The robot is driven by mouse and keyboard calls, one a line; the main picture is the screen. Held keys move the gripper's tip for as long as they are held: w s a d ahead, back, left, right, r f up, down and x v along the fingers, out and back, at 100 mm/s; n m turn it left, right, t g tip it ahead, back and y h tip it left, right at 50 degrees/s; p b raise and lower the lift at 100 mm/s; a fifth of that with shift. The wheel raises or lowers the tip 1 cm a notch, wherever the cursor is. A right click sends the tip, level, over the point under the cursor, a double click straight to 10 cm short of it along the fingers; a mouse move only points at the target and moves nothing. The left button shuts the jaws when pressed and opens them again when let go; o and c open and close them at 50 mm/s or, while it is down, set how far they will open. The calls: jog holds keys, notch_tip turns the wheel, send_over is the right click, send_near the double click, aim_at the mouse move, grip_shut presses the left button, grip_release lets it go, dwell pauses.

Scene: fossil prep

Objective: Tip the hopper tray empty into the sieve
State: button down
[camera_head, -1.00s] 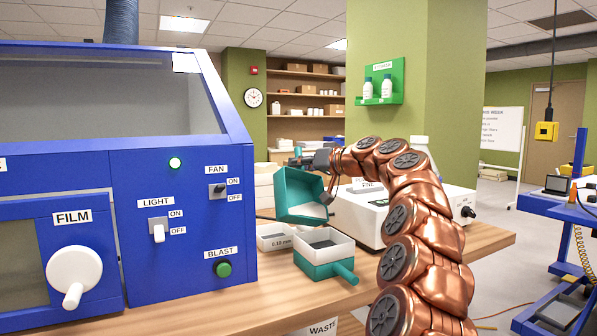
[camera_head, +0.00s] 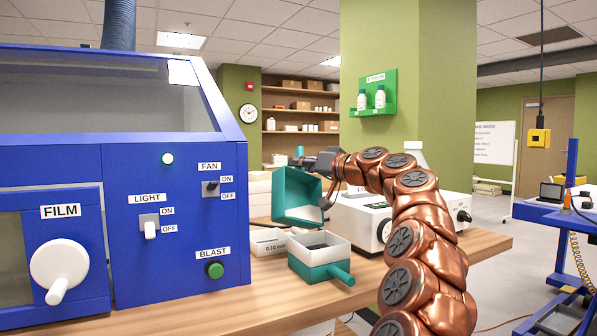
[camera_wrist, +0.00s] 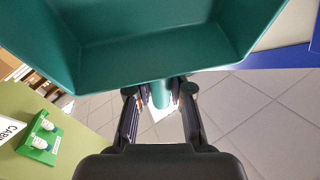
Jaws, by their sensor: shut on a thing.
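The teal hopper tray (camera_head: 297,190) is tipped steeply on its side, its open face turned toward the head camera. It hangs above and just behind the sieve (camera_head: 318,262), a white-walled frame on a teal base with a handle to the right. A dark patch shows inside the sieve. My gripper (camera_wrist: 162,98) is shut on the tray's round teal handle. In the wrist view, the visible tray interior (camera_wrist: 150,50) is bare teal; its far part is cut off. A pale patch shows at the tray's lower edge in the head view.
A second white sieve box labelled 0.10 (camera_head: 268,243) sits behind the sieve. A white machine (camera_head: 360,220) stands behind my arm. The blue cabinet (camera_head: 180,220) stands close on the left. The wooden bench (camera_head: 270,285) is clear in front.

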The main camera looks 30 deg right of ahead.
jog(key=shift+s+d+t+b, duration=0.15)
jog(key=shift+s+t+b, duration=0.45)
jog(key=shift+b, duration=1)
jog(key=shift+s+d+y+b, duration=0.1)
jog(key=shift+s+y+b, duration=0.3)
jog(key=shift+b, duration=0.2)
jog(key=shift+s+t+b, duration=0.3)
jog(key=shift+b, duration=0.3)
jog(key=shift+s+d+t+b, duration=0.15)
jog(key=shift+s+t+b, duration=0.15)
jog(key=shift+b, duration=0.3)
jog(key=shift+s+d+b, duration=0.1)
jog(key=shift+s+b, duration=0.2)
jog(key=shift+b, duration=0.3)
jog(key=shift+s+f+t+y+b, duration=0.1)
jog(key=shift+s+t+y+b, duration=0.3)
jog(key=shift+b, duration=0.6)
jog(key=s+d+t+y+b, duration=0.1)
jog(key=s+d+t+b, duration=0.1)
jog(key=s+t+b, duration=0.3)
jog(key=s+f+b, duration=0.1)
jog(key=s+b, duration=0.1)
jog(key=b, duration=0.2)
jog(key=shift+n+y, duration=0.4)
